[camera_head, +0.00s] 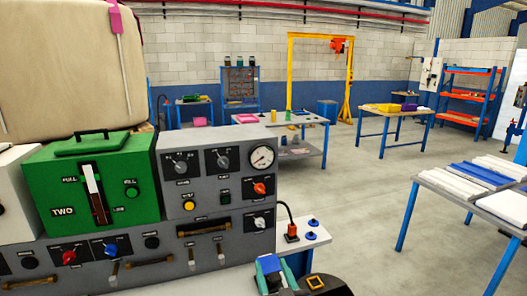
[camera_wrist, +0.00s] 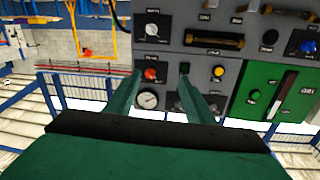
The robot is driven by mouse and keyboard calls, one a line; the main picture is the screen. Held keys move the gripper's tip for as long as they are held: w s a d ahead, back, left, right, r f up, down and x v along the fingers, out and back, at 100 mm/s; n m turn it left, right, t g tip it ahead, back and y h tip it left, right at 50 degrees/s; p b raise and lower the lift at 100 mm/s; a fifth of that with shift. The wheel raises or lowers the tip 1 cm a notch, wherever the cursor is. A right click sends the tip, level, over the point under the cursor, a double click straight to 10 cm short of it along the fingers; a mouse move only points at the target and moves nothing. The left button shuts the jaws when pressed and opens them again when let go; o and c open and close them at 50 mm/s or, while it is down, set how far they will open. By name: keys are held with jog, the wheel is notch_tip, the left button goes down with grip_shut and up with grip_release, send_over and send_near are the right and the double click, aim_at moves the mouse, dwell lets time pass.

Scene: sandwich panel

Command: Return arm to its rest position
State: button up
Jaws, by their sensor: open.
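My gripper (camera_wrist: 160,78) is open in the wrist view, with two green fingers apart and nothing between them. The wrist view is upside down. Beyond the fingers is the grey control panel (camera_wrist: 185,42), with an orange-red knob (camera_wrist: 150,74), a yellow button (camera_wrist: 218,72) and a round gauge (camera_wrist: 147,99). I cannot tell the exact gap, but no contact shows.
The green box (camera_head: 95,195) marked TWO stands left on the panel, with a large beige case (camera_head: 65,60) behind it. A table with boards (camera_head: 470,180) stands right; open floor (camera_head: 365,220) lies between.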

jog(key=s+a+f+m+g+h, duration=0.1)
jog(key=s+a+f+m+h, duration=0.2)
jog(key=s+f, duration=1.7)
jog(key=s+r+n+g+h, duration=0.1)
jog(key=s+r, duration=0.1)
jog(key=s, duration=2.5)
jog(key=shift+d, duration=0.2)
jog(key=shift+s, duration=0.1)
